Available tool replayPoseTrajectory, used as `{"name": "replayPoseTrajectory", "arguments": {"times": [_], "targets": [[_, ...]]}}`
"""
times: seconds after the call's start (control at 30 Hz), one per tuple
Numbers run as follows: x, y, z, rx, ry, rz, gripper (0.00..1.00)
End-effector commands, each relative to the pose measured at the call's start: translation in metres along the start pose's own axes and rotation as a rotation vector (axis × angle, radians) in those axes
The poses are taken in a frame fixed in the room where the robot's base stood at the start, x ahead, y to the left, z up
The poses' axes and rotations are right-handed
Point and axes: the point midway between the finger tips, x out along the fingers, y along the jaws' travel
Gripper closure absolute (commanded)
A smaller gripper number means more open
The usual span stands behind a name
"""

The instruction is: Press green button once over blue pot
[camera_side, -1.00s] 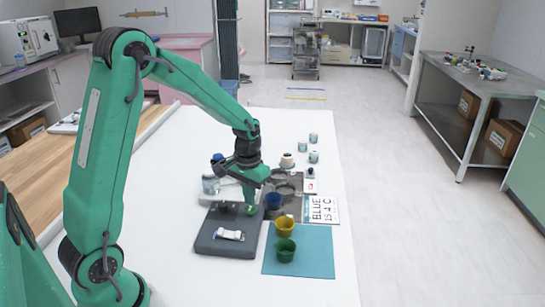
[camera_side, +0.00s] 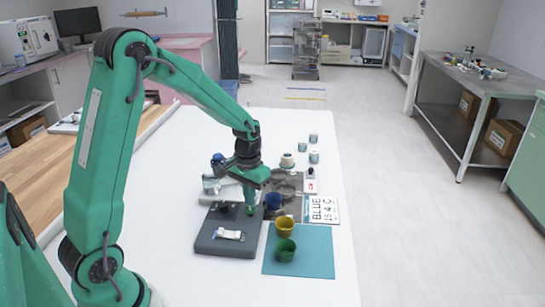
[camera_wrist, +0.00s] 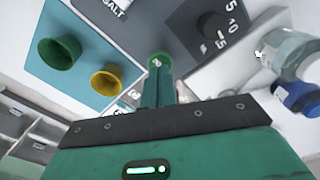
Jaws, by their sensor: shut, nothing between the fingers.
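The blue pot (camera_side: 273,201) stands on a grey plate, just right of my gripper in the side view; I cannot make it out in the wrist view. My gripper (camera_side: 250,211) is shut and empty, pointing down over the right edge of a dark grey dispenser base (camera_side: 222,245). In the wrist view my closed fingers (camera_wrist: 160,85) end at a round green spot with a white mark (camera_wrist: 159,62), which looks like the green button. The fingertips cover part of it, and I cannot tell whether they touch it.
A yellow pot (camera_side: 285,226) and a green pot (camera_side: 285,250) stand on a teal mat (camera_side: 315,262). A black dial knob (camera_wrist: 215,25) is close to my fingers. Several small jars stand farther back.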

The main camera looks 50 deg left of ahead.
Motion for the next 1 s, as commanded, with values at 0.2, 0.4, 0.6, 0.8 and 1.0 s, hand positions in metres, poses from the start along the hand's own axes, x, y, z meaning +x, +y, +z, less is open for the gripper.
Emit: {"name": "replayPoseTrajectory", "arguments": {"times": [0.2,0.4,0.6,0.8,1.0], "targets": [[0.006,0.000,0.000,0.000,-0.002,0.000,1.00],[0.011,0.000,0.000,0.000,0.000,0.000,1.00],[0.015,0.000,0.000,0.000,-0.001,0.000,1.00],[0.021,0.000,0.000,0.000,-0.001,0.000,1.00],[0.026,0.000,0.000,0.000,-0.001,0.000,1.00]]}}
